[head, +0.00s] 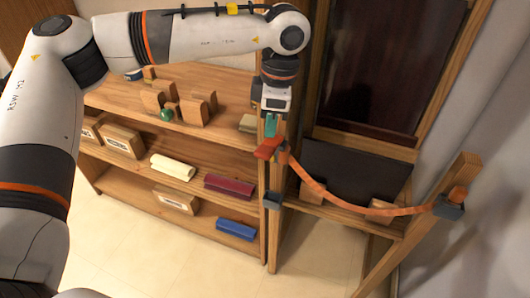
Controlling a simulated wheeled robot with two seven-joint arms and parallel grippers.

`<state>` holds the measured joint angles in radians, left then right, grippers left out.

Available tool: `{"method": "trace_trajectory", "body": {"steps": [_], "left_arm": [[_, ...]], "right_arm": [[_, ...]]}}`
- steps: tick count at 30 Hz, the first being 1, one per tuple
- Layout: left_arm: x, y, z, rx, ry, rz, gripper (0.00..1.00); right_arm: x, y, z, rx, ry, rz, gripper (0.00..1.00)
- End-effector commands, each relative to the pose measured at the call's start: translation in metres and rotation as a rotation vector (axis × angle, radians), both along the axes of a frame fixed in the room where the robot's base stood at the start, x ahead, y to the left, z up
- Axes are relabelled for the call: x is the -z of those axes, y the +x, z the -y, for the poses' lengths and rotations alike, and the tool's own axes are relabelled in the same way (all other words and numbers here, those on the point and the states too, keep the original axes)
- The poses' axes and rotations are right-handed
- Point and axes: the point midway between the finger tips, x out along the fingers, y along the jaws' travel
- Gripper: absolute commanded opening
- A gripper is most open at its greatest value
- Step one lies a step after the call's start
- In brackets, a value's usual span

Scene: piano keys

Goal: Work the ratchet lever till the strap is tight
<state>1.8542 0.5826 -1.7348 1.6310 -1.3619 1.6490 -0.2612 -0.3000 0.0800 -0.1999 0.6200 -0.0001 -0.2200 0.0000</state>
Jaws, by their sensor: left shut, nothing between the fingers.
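An orange strap (330,197) runs from a wooden post on the left to a slanted post on the right, sagging in a curve between them. A red-orange lever (268,147) sticks out at the strap's left end. My left gripper (271,128), with teal fingers, points down just above the lever. It is shut with nothing between its fingers; I cannot tell whether the tips touch the lever. A dark grey bracket (448,207) sits at the strap's right end. My right gripper is not in view.
A wooden shelf unit (215,165) on the left holds wooden blocks, boxes (124,139) and rolled cloths in cream (173,167), maroon (229,187) and blue (236,229). A dark panel (355,170) and wooden blocks (380,210) are behind the strap. The tiled floor in front is clear.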

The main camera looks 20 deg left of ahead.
Motion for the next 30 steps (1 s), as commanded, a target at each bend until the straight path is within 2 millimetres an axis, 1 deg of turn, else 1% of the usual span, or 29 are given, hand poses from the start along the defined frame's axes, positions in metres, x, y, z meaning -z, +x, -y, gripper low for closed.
{"method": "trace_trajectory", "body": {"steps": [1, 6, 9, 21, 25, 30], "left_arm": [[0.012, 0.000, -0.001, 0.000, 0.001, 0.000, 0.00], [0.028, -0.001, -0.003, -0.001, 0.000, 0.001, 0.00], [0.032, -0.001, -0.003, -0.001, 0.000, 0.001, 0.00], [0.035, -0.001, -0.003, -0.001, -0.001, 0.000, 0.00], [0.046, -0.001, -0.003, 0.000, 0.000, -0.001, 0.00], [0.068, -0.001, -0.003, -0.001, 0.000, -0.001, 0.00]], "right_arm": [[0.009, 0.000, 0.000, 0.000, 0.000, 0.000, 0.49], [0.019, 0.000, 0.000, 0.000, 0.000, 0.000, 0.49], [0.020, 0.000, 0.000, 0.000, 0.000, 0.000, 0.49], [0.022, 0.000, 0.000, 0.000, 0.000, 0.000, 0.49], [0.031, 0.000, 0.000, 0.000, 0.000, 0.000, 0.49], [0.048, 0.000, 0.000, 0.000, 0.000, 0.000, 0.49]]}}
